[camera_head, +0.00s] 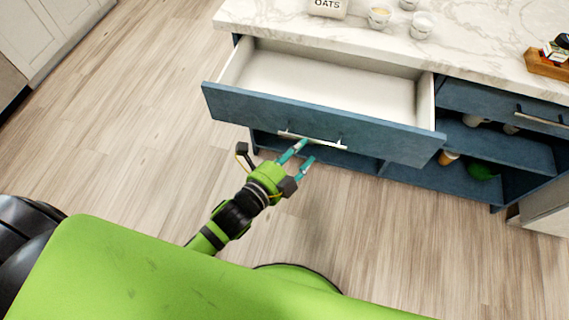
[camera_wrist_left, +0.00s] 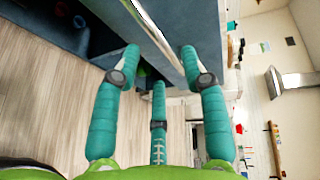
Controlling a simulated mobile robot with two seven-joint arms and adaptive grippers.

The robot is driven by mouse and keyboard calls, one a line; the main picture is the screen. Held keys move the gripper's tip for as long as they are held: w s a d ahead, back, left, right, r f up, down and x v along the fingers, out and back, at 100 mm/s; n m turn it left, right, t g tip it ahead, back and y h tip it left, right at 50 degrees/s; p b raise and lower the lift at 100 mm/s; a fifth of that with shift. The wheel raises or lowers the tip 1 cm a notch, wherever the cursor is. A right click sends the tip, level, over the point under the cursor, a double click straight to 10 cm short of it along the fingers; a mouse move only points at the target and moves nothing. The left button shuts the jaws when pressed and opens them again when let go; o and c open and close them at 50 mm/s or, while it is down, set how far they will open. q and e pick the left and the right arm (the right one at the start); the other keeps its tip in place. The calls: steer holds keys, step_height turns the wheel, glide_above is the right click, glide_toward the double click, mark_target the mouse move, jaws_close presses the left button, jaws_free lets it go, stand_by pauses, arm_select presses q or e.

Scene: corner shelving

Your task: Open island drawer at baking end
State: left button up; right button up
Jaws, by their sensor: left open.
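The blue island drawer (camera_head: 315,121) under the marble top is pulled out, and its white inside is bare. Its metal bar handle (camera_head: 312,140) runs along the front face. My left gripper (camera_head: 307,152) is just in front of the drawer face at the handle, with its teal fingers spread. In the left wrist view the fingers (camera_wrist_left: 160,55) are apart, with the handle (camera_wrist_left: 150,28) and drawer front (camera_wrist_left: 165,60) between and beyond them. I cannot tell whether a finger touches the handle. My right gripper is out of view.
The marble countertop (camera_head: 460,40) holds an oats container (camera_head: 328,7), several small glass cups and a wooden box (camera_head: 547,66). A shut drawer (camera_head: 505,105) and open shelves (camera_head: 510,150) are at the right. The wood floor (camera_head: 120,130) at the left is clear.

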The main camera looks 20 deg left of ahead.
arm_select(q)
steer(key=v, duration=0.6)
steer(key=shift+s, duration=0.15)
steer(key=s+a+f+n+g+y+p, duration=0.1)
steer(key=s+a+f+n+g+p, duration=0.15)
steer(key=f, duration=0.45)
steer(key=s+a+f+n+g+y+p, duration=0.1)
steer(key=a+f+n+y, duration=0.15)
steer(key=f, duration=0.45)
steer(key=s+a+f+n+g+y+p, duration=0.1)
steer(key=s+a+f+n+g+p, duration=0.1)
steer(key=f+n, duration=0.35)
steer(key=s+a+f+n+g+p, duration=0.1)
steer(key=s+f+n+g, duration=0.1)
steer(key=s, duration=0.6)
steer(key=s+a+f+n+g+y+p, duration=0.1)
steer(key=s+a+f+n+g+p, duration=0.1)
steer(key=s+f, duration=0.5)
steer(key=s+a+f+n+g+p, duration=0.1)
steer(key=s+f+n+g, duration=0.3)
steer(key=s, duration=0.4)
steer(key=shift+s+a+f+n+y+p, duration=0.3)
steer(key=shift+a+f+n+y+p, duration=0.05)
steer(key=shift+a, duration=0.35)
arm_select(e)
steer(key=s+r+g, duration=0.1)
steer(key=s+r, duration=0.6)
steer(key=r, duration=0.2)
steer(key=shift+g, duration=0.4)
